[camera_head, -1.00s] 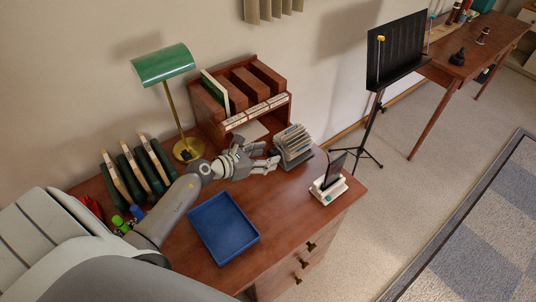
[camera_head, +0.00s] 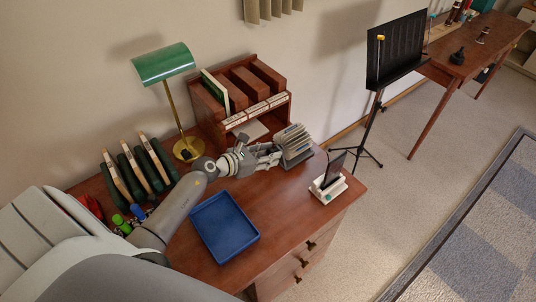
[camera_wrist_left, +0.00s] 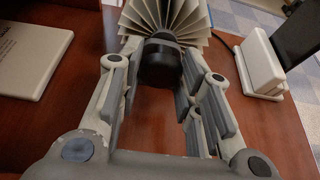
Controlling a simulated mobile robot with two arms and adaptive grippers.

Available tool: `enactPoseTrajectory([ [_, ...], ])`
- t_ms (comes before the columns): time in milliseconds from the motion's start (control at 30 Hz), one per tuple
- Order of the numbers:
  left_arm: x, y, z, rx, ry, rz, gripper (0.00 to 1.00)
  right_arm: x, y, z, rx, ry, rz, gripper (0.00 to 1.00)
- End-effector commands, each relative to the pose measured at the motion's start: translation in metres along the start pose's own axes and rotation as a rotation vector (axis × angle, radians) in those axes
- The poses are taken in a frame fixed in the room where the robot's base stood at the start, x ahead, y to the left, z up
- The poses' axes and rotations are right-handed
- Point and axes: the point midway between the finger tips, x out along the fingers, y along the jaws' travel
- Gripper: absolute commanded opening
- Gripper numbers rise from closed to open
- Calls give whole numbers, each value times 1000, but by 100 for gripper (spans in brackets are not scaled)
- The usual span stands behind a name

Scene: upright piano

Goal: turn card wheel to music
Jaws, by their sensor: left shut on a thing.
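The card wheel (camera_head: 295,143), a fan of pale cards on a dark stand, sits on the wooden desk to the right of the cubby shelf. It also shows at the top of the left wrist view (camera_wrist_left: 170,14), with a black round knob (camera_wrist_left: 160,62) on its near side. My left gripper (camera_head: 277,153) reaches the wheel's left side. In the left wrist view its fingers (camera_wrist_left: 158,72) lie on both sides of the knob and are shut on it. My right gripper is not in view.
A white stand with a dark phone-like panel (camera_head: 332,176) stands right of the wheel, near the desk edge. A blue tray (camera_head: 225,228) lies in front. The cubby shelf (camera_head: 240,100) and green lamp (camera_head: 163,64) stand behind. A music stand (camera_head: 392,60) is beyond the desk.

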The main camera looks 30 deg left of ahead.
Motion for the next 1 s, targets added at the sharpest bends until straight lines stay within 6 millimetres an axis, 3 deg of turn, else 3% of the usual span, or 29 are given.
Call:
enactPoseTrajectory([
  [1000, 1, 2, -3, -528, 3, -219, 9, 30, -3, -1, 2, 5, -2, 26],
])
